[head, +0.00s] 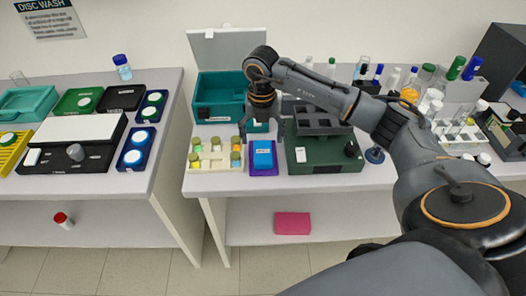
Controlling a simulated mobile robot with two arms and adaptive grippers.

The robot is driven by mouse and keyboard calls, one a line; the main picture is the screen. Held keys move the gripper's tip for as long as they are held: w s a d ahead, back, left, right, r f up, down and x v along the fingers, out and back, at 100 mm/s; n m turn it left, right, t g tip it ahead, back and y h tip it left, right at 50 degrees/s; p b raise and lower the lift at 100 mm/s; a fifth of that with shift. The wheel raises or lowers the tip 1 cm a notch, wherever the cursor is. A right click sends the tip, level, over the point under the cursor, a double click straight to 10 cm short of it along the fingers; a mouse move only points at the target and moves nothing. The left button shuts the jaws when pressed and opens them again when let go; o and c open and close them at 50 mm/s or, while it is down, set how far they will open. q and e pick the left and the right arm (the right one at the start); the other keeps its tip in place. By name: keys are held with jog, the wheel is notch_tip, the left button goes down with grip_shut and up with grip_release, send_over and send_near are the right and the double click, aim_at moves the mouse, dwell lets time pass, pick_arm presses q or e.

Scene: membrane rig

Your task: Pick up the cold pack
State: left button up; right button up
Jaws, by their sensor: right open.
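The cold pack appears to be a small blue block (263,160) with a pale label, lying on a purple tray or mat (264,172) near the front edge of the right bench. My right gripper (262,132) is open and points down, just behind and above the blue block in the picture. Its two fingers are spread to either side, with nothing seen between them. I cannot tell the exact height gap between fingertips and block. My left gripper is not in view.
A vial rack (214,163) stands close left of the blue block, and a dark green device (324,153) close right. A teal open box (219,97) is behind. A pink block (292,223) lies on the lower shelf. A gap separates the two benches.

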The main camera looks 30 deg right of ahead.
aim_at(263, 151)
jog(key=shift+f, duration=0.75)
jog(key=f+p, duration=0.1)
jog(key=f, duration=0.1)
jog(key=f+p, duration=0.1)
jog(key=f, duration=0.1)
jog(key=shift+w+d+p, duration=0.1)
jog(key=shift+d+p, duration=0.15)
jog(key=shift+p, duration=0.05)
jog(key=shift+f, duration=0.65)
jog(key=c, duration=1.1)
jog(key=shift+w+r, duration=0.1)
jog(key=shift+r, duration=0.05)
